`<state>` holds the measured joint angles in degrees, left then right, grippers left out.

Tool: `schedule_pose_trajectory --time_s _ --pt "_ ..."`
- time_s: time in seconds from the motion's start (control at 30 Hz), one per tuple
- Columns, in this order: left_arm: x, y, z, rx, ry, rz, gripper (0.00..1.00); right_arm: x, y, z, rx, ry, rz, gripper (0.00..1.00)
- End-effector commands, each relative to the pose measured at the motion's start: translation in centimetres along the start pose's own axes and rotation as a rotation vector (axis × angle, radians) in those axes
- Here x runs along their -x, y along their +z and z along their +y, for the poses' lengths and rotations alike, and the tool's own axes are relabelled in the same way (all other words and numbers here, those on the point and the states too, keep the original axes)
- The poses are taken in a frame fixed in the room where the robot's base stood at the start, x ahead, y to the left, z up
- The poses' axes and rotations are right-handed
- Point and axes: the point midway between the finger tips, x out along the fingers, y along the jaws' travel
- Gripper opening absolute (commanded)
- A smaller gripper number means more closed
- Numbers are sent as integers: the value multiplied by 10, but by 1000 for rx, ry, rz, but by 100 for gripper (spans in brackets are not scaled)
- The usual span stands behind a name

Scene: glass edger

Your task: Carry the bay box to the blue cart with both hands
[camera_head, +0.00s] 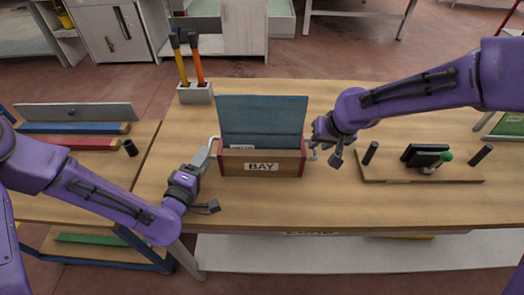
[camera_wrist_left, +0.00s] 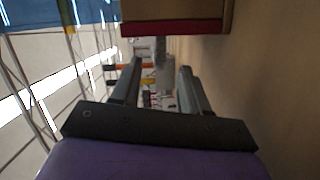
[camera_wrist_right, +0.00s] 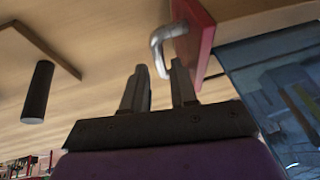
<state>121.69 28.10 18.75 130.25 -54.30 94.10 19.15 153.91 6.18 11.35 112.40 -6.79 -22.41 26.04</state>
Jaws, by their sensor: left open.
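The bay box (camera_head: 290,166) stands on the wooden table, a wooden box with red ends, a BAY label and a blue panel (camera_head: 262,120) rising from it. It has a pale handle at each end. My left gripper (camera_head: 207,158) is open at the left handle; in the left wrist view its fingers (camera_wrist_left: 160,85) are apart below the box's red end (camera_wrist_left: 175,28). My right gripper (camera_head: 320,147) is beside the right handle; in the right wrist view its fingers (camera_wrist_right: 159,78) are apart, with the handle (camera_wrist_right: 163,43) just at their tips. A blue-framed wooden stand (camera_head: 150,262) is at left; I cannot tell whether it is the blue cart.
A holder (camera_head: 195,94) with orange-handled and yellow-handled tools stands behind the box. A wooden board (camera_head: 400,172) with dark posts and a black device lies to the right. The stand's top carries coloured strips (camera_head: 75,143). The table in front of the box is clear.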

Motion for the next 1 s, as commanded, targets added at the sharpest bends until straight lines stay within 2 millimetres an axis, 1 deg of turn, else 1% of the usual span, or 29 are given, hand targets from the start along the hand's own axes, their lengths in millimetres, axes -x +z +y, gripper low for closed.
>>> schedule_pose_trajectory --time_s 0.03,0.1,0.27,0.4,0.63,0.67,0.7,0.73,0.77,0.8,1.0 --pt "-9 0 0 -3 2 -1 45 -10 0 0 2 1 -3 27" --pt "-21 0 0 -1 1 1 45 -22 1 0 1 0 -3 27" --pt "-39 0 0 -1 0 1 45 -40 0 -1 3 0 -1 27" --pt "-45 -1 0 0 -1 2 45 -46 -1 -1 2 -1 1 27" --pt "-45 -1 0 0 -1 1 45 -46 0 -1 2 -1 1 27" --pt "-45 -1 0 0 -1 1 38 -46 0 -1 2 -1 1 21" --pt "-45 -1 0 0 -1 1 25 -46 0 -1 2 -1 1 8" --pt "-45 -1 0 0 -1 2 15 -46 0 -1 2 -1 1 0" --pt "-45 -1 0 0 -1 2 6 -46 0 -1 2 -1 1 0" --pt "-45 -1 0 0 -1 2 0 -46 0 -1 2 -1 1 0" --pt "-45 -1 1 0 1 2 0 -44 -2 -2 2 -2 4 0"
